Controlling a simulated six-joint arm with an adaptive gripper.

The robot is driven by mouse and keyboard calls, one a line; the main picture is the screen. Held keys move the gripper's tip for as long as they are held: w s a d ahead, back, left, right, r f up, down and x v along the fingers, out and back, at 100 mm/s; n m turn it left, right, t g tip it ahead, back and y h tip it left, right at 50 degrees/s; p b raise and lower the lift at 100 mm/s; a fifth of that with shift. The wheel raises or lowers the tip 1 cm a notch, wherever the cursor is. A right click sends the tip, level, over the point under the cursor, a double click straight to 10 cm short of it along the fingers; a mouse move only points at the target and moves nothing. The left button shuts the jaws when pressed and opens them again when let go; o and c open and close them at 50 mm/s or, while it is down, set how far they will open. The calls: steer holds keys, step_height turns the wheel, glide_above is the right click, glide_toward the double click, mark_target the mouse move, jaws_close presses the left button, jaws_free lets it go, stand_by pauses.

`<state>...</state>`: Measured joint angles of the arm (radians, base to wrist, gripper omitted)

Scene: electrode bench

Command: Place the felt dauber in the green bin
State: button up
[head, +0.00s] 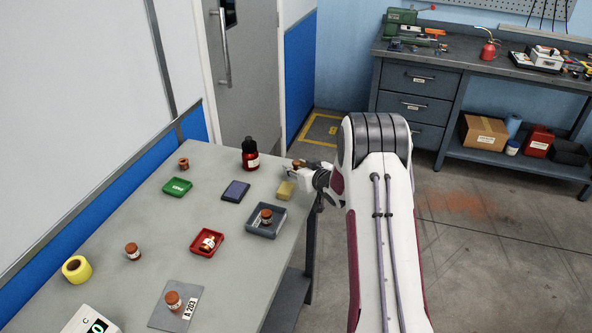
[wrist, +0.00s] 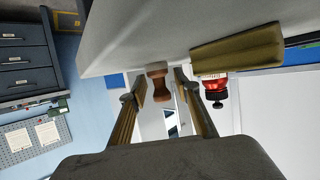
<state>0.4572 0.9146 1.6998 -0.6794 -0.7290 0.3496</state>
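My gripper (head: 299,169) is at the right edge of the grey table, pointing left, low over the top. In the wrist view my gripper (wrist: 160,76) has its two fingers apart. A reddish-brown, waisted thing, which looks like the felt dauber (wrist: 158,84), shows between the fingertips, with narrow gaps on both sides. I cannot tell if either finger touches it. In the head view a small brown patch shows by the fingers, mostly hidden. The small green bin (head: 177,188) lies flat on the left part of the table, apart from the gripper.
A yellow block (head: 285,190) and a dark red bottle (head: 250,155) are close to the gripper. A brown waisted piece (head: 183,163) stands behind the green bin.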

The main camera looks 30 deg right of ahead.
mark_target(296, 162)
jaws_close()
steer(key=shift+r, duration=0.1)
steer(key=shift+r, duration=4.95)
